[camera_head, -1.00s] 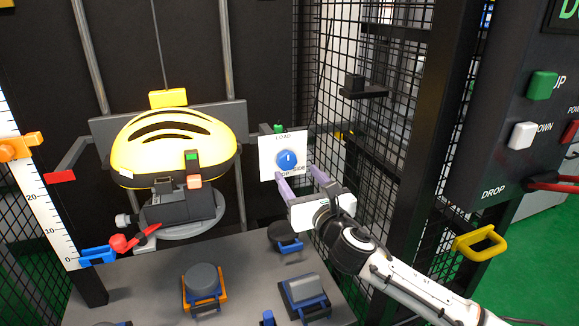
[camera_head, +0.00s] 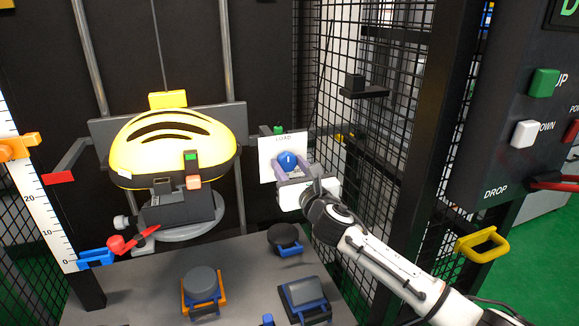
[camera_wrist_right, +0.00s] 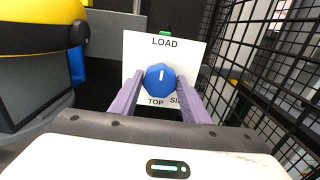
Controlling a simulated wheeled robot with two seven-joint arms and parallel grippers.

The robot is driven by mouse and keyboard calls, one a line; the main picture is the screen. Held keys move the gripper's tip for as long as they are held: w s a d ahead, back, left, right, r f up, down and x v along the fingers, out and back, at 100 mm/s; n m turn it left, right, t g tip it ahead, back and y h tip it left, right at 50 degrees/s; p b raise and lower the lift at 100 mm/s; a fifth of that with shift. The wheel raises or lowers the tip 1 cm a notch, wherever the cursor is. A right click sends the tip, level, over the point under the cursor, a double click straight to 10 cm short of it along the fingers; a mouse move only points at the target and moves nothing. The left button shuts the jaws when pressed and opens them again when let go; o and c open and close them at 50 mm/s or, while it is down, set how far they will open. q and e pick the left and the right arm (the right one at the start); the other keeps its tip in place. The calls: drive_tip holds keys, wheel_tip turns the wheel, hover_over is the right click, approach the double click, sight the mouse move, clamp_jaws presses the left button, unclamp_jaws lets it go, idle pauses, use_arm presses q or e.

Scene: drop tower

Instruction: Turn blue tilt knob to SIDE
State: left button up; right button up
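The blue tilt knob (camera_head: 288,161) sits on a white panel (camera_head: 267,148) marked LOAD. In the right wrist view the blue knob (camera_wrist_right: 159,79) has a white pointer mark that stands nearly upright. The words TOP and SIDE show below it on the white panel (camera_wrist_right: 190,52); SIDE is partly hidden by a finger. My right gripper (camera_head: 292,169) is open, with one purple finger on each side of the knob. In the wrist view the fingertips of the right gripper (camera_wrist_right: 158,80) reach the knob's sides; I cannot tell whether they touch it. My left gripper is not in view.
A yellow helmet (camera_head: 172,148) on a dark mount stands left of the panel. Black wire mesh (camera_head: 402,150) rises close on the right. Several dark impact blocks, one of them round with an orange base (camera_head: 202,283), stand on the grey table (camera_head: 140,290) below.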

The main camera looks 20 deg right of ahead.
drive_tip(key=shift+c, duration=0.9)
